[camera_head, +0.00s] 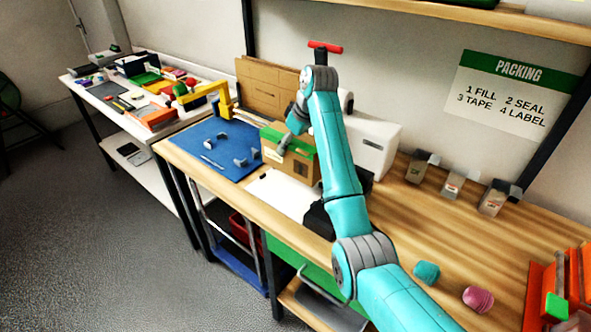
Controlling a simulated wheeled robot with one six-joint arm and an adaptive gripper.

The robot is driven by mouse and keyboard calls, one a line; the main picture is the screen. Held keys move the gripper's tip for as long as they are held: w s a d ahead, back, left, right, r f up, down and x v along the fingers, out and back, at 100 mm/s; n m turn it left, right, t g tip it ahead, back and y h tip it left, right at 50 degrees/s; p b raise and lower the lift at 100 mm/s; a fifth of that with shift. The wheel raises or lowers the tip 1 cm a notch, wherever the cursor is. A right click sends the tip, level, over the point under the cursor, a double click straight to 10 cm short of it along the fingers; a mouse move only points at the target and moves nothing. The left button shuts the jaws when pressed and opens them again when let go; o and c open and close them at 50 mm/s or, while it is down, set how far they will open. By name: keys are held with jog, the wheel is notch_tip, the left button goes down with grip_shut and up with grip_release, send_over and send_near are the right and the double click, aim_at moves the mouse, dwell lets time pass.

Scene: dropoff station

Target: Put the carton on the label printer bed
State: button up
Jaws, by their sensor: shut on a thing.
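The carton (301,165) is a brown box with green along its upper part, near the middle of the bench. My gripper (284,146) is at the carton's top and shut on it; the fingers are small and partly lost against the green. I cannot tell whether the carton is lifted or touches the surface below. A white flat surface (284,197), which may be the label printer bed, lies just in front of the carton. A white machine body (377,148) stands behind and right. My arm hides part of the space between them.
A blue mat (213,148) with grey fixtures lies left, with a yellow arm-like tool (203,95) beyond it. Flat brown cardboard (265,88) stands behind. Teal (427,272) and pink (478,298) rolls and orange bins (544,293) are right. Bare wood (425,222) lies between.

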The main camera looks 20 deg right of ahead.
jog(key=shift+f, duration=3.35)
jog(key=shift+f, duration=0.15)
jog(key=o, duration=1.2)
